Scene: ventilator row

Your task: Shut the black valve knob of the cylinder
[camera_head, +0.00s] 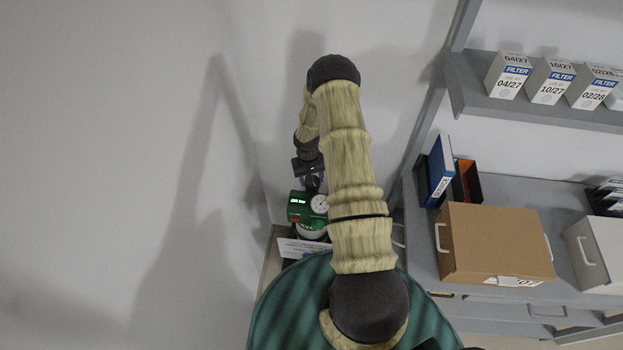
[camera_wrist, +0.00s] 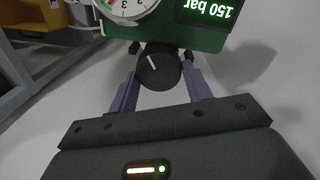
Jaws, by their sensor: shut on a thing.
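The black valve knob (camera_wrist: 158,68) shows in the wrist view with a white line on its face, tilted to the upper left. It sits on the green valve body (camera_wrist: 205,37) of the cylinder, which carries a round dial gauge (camera_wrist: 125,5) and a lit display (camera_wrist: 211,8) reading 150 bar. My gripper (camera_wrist: 160,83) has its two purple fingers on either side of the knob and is shut on it. In the head view the green valve body (camera_head: 302,207) stands beyond my arm, with the gauge (camera_head: 320,204) on its right. The knob is hidden there by my gripper (camera_head: 312,183).
A grey shelf unit (camera_head: 470,90) stands to the right with several filter boxes (camera_head: 507,76). A brown box (camera_head: 495,243) and a blue binder (camera_head: 440,172) stand on its lower surface. A plain wall (camera_head: 130,150) fills the left.

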